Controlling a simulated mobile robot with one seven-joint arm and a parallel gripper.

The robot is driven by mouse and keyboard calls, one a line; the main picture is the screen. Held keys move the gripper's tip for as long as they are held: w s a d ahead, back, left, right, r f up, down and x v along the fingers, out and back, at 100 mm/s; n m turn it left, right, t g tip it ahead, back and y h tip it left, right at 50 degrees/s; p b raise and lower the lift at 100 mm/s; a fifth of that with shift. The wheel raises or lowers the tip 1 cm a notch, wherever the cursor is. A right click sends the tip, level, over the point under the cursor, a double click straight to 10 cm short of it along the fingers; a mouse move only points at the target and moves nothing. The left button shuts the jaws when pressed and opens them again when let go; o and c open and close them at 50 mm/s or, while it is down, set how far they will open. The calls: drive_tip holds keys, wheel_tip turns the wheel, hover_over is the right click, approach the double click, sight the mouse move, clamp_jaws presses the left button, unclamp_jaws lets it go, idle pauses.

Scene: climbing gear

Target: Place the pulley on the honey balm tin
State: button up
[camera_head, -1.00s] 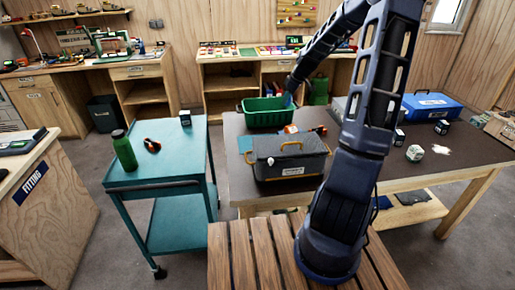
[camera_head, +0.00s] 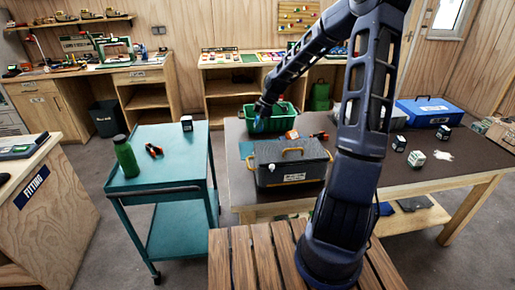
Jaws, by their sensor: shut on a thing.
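My gripper (camera_head: 261,112) is at the end of the dark blue arm, at the front left part of the green bin. It is small in the view and partly merges with the arm. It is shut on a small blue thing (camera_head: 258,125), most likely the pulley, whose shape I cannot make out. An orange and white item (camera_head: 292,135), possibly the honey balm tin, stands on the dark table behind the grey toolbox, right of my gripper. Its label is too small to read.
The green bin (camera_head: 288,118) and grey toolbox (camera_head: 291,177) with yellow handles crowd the dark table's left end. A blue case (camera_head: 430,112) and several small boxes stand at right. A teal trolley (camera_head: 170,172) holds a green bottle (camera_head: 126,157) and an orange-black item (camera_head: 153,150).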

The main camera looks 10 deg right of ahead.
wheel_tip(320, 180, down, 12)
drive_tip(key=shift+f, duration=0.15)
idle(0.4)
drive_tip(key=shift+f, duration=0.1)
drive_tip(key=o, duration=1)
drive_tip(key=v, duration=1.2)
drive_tip(key=s+d+r+m+h, duration=0.3)
drive_tip(key=s+r+m, duration=0.2)
drive_tip(key=s+r, duration=0.45)
drive_tip(key=shift+s+d+r+m+t+h, duration=0.25)
drive_tip(key=shift+s+d+r+m+t, duration=0.55)
drive_tip(key=shift+s+r+m, duration=2.45)
drive_tip(key=shift+s+d+r+m+t+h, duration=0.2)
drive_tip(key=shift+s+d+r+m+t, duration=1.05)
drive_tip(key=shift+s, duration=3.85)
drive_tip(key=shift+s+d+r+m+t+h, duration=0.25)
drive_tip(key=shift+s+d+r+m, duration=0.3)
drive_tip(key=shift+s+r+m, duration=2.75)
